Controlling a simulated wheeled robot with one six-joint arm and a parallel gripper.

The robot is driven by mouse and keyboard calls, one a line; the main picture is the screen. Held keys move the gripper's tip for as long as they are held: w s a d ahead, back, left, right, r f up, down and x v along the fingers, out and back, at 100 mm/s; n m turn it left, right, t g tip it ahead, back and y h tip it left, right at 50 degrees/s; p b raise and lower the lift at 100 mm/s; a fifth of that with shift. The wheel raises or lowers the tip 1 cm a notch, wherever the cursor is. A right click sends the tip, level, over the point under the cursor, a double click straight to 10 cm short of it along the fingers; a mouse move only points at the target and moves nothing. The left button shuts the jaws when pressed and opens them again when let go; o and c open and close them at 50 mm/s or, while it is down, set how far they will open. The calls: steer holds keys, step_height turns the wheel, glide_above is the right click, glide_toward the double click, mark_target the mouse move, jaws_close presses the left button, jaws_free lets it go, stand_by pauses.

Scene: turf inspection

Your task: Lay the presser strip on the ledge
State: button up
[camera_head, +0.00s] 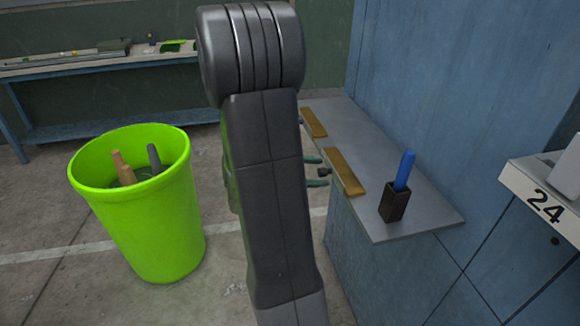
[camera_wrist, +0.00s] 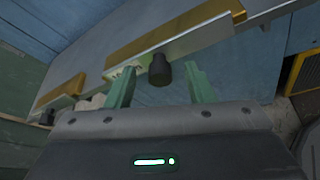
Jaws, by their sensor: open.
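The grey ledge (camera_head: 370,165) juts from the blue wall. Two flat golden-tan strips lie along its front edge: a nearer strip (camera_head: 346,173) and a farther strip (camera_head: 313,122). I cannot tell which, if either, is the presser strip. In the wrist view the nearer strip (camera_wrist: 170,33) lies along the metal ledge edge, with a black knob (camera_wrist: 160,70) just in front of it. My gripper (camera_wrist: 160,74) is open, its green fingers on either side of the knob with gaps showing. In the head view my arm partly hides my gripper (camera_head: 323,171).
A black holder (camera_head: 393,203) with a blue handle (camera_head: 404,170) stands at the ledge's near end. A lime-green bin (camera_head: 145,220) with tools in it stands on the floor at left. A blue bench (camera_head: 100,65) is behind. A white panel marked 24 (camera_head: 540,190) is at right.

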steer(key=v, duration=1.3)
steer(key=shift+a+b, duration=0.15)
steer(key=shift+b, duration=0.25)
steer(key=shift+r, duration=0.1)
steer(key=p+x, duration=0.1)
steer(key=x, duration=1.3)
steer(key=shift+s+a, duration=0.1)
